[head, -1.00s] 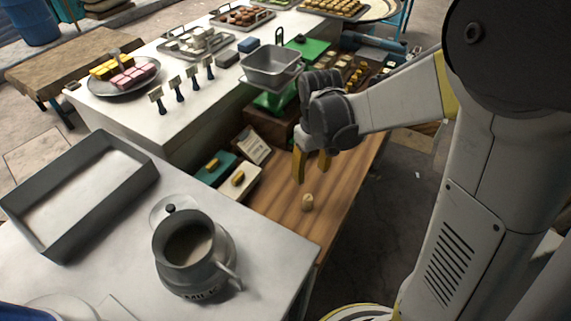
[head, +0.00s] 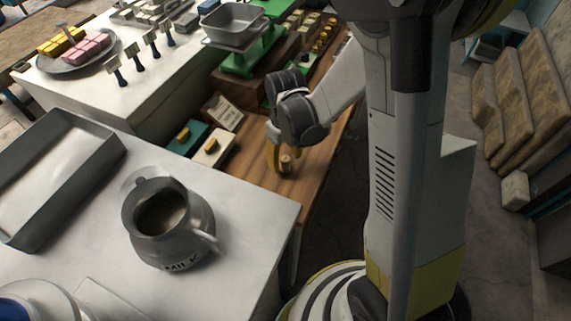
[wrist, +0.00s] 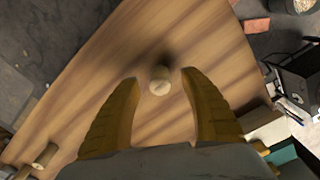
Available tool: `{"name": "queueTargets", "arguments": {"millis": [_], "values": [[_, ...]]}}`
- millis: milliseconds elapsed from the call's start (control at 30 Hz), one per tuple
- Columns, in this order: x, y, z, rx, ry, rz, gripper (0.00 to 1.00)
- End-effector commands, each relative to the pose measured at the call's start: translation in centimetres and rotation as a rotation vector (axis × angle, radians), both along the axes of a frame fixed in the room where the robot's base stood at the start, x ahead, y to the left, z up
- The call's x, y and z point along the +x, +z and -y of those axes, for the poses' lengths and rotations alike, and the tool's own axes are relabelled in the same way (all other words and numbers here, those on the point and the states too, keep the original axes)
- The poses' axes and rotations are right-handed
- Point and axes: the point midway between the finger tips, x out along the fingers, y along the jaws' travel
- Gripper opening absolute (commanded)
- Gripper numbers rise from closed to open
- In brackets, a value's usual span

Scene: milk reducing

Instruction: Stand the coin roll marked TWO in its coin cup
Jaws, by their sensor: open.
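A small pale upright coin roll (head: 286,164) stands on the wooden counter (head: 252,175). In the wrist view the coin roll (wrist: 159,80) shows end-on, and no marking on it can be read. My gripper (head: 279,163) is low over the counter at the roll, fingers pointing down. In the wrist view my gripper (wrist: 160,79) is open, with a yellow finger on each side of the roll and gaps on both sides. Two brownish cylinders, one of them a short cylinder (wrist: 45,154), stand at the lower left of the wrist view. I cannot tell which thing is the coin cup.
A metal milk jug (head: 168,222) and a grey tray (head: 60,180) stand on the white table at the left. A teal block (head: 187,139) and a cream block (head: 213,148) lie beside my gripper. A green scale (head: 245,62) stands behind. The counter around the roll is clear.

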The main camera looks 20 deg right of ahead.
Motion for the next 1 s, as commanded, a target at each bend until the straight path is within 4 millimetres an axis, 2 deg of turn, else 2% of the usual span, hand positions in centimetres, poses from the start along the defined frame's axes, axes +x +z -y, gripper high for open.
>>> {"name": "queueTargets", "arguments": {"millis": [67, 233, 733, 867, 1000], "values": [[0.0, 0.1, 0.0, 0.000, 0.000, 0.000, 0.51], [0.0, 0.1, 0.0, 0.000, 0.000, 0.000, 0.01], [0.0, 0.5, 0.0, 0.000, 0.000, 0.000, 0.00], [0.0, 1.9, 0.0, 0.000, 0.000, 0.000, 0.00], [-0.1, 4.7, 0.0, 0.000, 0.000, 0.000, 0.00]]}}
